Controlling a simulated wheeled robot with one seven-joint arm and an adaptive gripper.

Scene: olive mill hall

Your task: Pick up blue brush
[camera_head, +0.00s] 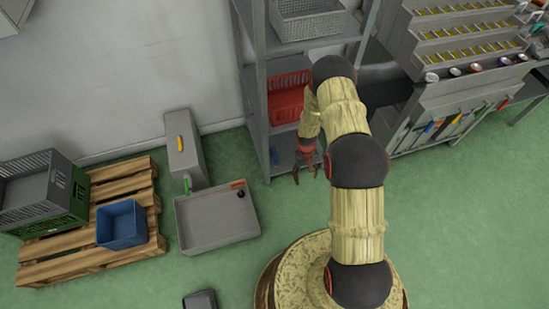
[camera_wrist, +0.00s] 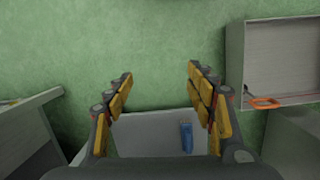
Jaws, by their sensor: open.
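The blue brush (camera_wrist: 186,137) lies on a light grey shelf surface (camera_wrist: 150,128) in the wrist view. It is between the lines of my fingers, nearer the right one, and beyond the palm. A small patch of blue (camera_head: 274,156) shows on the low shelf in the head view, partly hidden and too small to make out. My gripper (camera_wrist: 160,88) is open and empty, with its yellow-padded fingers spread wide. In the head view my gripper (camera_head: 306,172) points down in front of the low shelf.
A grey shelf rack holds a red crate (camera_head: 288,98) above the low shelf. A grey tray (camera_head: 217,220) with a small orange thing and a black one is on the left. A pallet with a blue bin (camera_head: 122,224) stands further left.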

